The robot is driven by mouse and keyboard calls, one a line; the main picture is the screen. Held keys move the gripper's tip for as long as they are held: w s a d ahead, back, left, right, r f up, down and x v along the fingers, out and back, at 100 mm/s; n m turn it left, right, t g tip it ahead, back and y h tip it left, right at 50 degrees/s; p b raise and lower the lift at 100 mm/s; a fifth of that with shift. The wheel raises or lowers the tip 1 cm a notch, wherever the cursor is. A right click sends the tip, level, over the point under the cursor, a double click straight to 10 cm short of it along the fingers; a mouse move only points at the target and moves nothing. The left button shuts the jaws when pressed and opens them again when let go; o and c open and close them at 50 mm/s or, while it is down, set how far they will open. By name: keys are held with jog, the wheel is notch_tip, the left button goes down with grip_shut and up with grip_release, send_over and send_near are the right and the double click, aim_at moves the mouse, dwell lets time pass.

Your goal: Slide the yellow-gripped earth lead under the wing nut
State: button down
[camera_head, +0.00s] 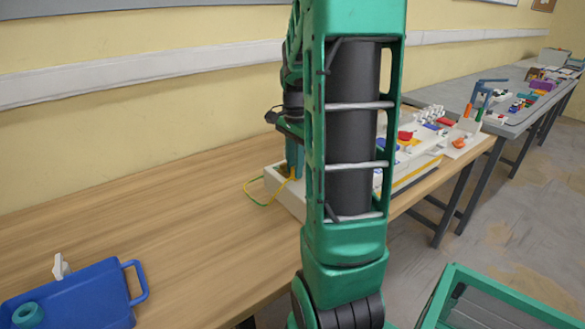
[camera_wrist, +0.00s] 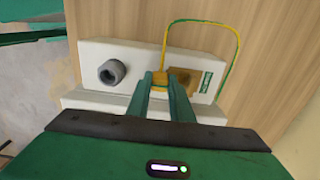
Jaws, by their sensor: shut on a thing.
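My gripper (camera_wrist: 161,84) has its green fingers closed on the small yellow grip (camera_wrist: 158,78) of the earth lead, over the white box (camera_wrist: 92,50). The lead's yellow-green cable (camera_wrist: 238,40) runs up from the grip, loops right and comes back down towards the box's right end. A brass-coloured piece (camera_wrist: 182,76) sits just right of the grip, partly behind a finger; I cannot make out a wing nut's shape there. In the head view my gripper (camera_head: 294,160) points down at the box's left end, and the cable (camera_head: 257,198) bows out to the left.
A grey round fitting (camera_wrist: 111,72) stands on the box left of my fingers, and a green label (camera_wrist: 206,82) is at right. A blue caddy (camera_head: 75,295) stands at the front left of the wooden bench (camera_head: 150,220). The bench between them is clear.

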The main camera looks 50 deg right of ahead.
jog(key=shift+w, duration=0.15)
dwell(0.3)
jog(key=shift+w+d, duration=0.15)
jog(key=shift+w, duration=0.3)
jog(key=c, duration=1.5)
grip_release()
